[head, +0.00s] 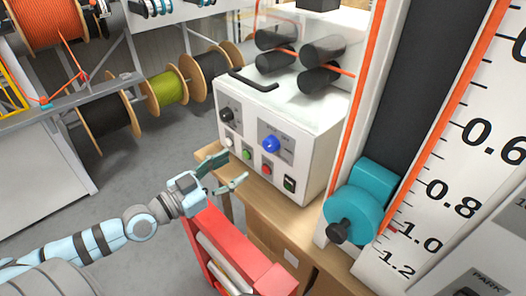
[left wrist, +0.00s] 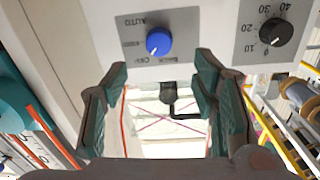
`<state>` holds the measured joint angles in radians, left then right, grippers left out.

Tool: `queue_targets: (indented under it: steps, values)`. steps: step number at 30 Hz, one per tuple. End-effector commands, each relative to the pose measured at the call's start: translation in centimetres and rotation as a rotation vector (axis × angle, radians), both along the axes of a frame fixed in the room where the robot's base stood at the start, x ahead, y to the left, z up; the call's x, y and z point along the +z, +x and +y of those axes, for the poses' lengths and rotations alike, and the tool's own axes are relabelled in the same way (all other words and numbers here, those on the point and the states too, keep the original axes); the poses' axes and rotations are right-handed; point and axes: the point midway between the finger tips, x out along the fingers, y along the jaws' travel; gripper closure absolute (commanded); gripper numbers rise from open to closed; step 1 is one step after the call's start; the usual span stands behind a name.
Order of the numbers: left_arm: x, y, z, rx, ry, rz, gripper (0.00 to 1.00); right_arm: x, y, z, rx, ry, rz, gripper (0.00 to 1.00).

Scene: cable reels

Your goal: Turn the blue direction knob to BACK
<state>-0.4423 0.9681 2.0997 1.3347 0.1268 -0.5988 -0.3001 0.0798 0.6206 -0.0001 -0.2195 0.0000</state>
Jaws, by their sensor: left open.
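The blue direction knob (head: 271,144) is on a grey plate on the front of a white machine. In the left wrist view, where the panel lettering shows upside down, the knob (left wrist: 158,42) sits above the fingers, with a white mark on its lower part. My right gripper is not in view.
A black dial (head: 226,114) sits left of the knob. Green (head: 247,154) and red (head: 266,170) buttons and a black switch (head: 289,184) lie below. A red rack (head: 225,250) stands below my left gripper. A teal wheel (head: 355,210) is at right.

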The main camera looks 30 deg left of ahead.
Motion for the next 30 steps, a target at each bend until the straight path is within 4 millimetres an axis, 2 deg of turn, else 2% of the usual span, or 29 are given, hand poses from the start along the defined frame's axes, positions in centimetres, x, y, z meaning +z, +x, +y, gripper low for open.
queue_targets:
  steps: [6, 10, 15, 22, 23, 30]
  values:
    - [0.5, 6.1, -2.4, 0.002, -0.01, -0.007, 0.47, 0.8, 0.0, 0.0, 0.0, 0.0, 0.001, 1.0]
    - [0.3, 8.5, -3.4, 0.0, -0.006, -0.002, 0.47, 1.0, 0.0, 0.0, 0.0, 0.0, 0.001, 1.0]
    - [0.2, 9.8, -3.9, -0.002, -0.003, 0.0, 0.47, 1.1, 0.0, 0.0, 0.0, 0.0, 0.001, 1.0]
    - [0.1, 9.9, -4.0, -0.002, -0.002, 0.001, 0.47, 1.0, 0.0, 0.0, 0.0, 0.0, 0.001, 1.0]
    - [0.1, 9.9, -4.0, -0.002, -0.002, 0.001, 0.48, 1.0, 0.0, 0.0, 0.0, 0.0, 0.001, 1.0]
    - [0.1, 9.9, -4.0, -0.002, -0.001, 0.002, 0.87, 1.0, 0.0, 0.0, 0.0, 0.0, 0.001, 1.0]
